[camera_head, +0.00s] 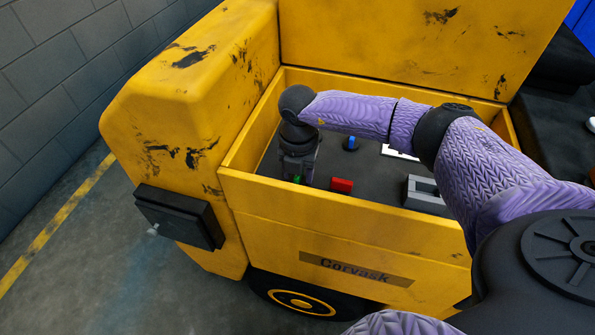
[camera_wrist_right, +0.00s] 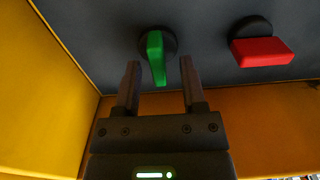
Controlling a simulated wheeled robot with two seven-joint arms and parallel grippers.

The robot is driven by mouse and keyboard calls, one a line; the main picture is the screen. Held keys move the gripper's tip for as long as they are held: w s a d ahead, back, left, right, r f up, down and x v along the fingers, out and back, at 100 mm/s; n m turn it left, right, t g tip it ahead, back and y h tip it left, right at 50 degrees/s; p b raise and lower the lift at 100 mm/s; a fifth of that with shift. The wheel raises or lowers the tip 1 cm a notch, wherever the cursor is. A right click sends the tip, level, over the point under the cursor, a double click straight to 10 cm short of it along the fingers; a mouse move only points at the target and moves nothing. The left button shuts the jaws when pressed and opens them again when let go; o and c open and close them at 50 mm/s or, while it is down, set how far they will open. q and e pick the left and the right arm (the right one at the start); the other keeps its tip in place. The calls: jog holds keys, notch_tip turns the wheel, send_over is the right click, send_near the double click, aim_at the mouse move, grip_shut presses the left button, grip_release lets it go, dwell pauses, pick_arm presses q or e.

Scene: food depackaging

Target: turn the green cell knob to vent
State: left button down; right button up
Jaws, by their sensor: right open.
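The green cell knob (camera_wrist_right: 156,60) sits on the dark panel, on a black round base. In the right wrist view its handle points down the picture, tilted slightly. My right gripper (camera_wrist_right: 160,78) is open, with one finger on each side of the green handle and visible gaps to both. In the head view my right gripper (camera_head: 297,179) points down into the yellow box and hides most of the knob; only a bit of green (camera_head: 296,180) shows. My left gripper is not in view.
A red knob (camera_wrist_right: 262,51) sits right of the green one. A blue knob (camera_head: 351,143), a white label (camera_head: 398,153) and a grey bracket (camera_head: 424,194) are also on the panel. Yellow walls (camera_head: 335,206) enclose it closely at the front and left.

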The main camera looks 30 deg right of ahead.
jog(key=shift+c, duration=1.2)
grip_shut()
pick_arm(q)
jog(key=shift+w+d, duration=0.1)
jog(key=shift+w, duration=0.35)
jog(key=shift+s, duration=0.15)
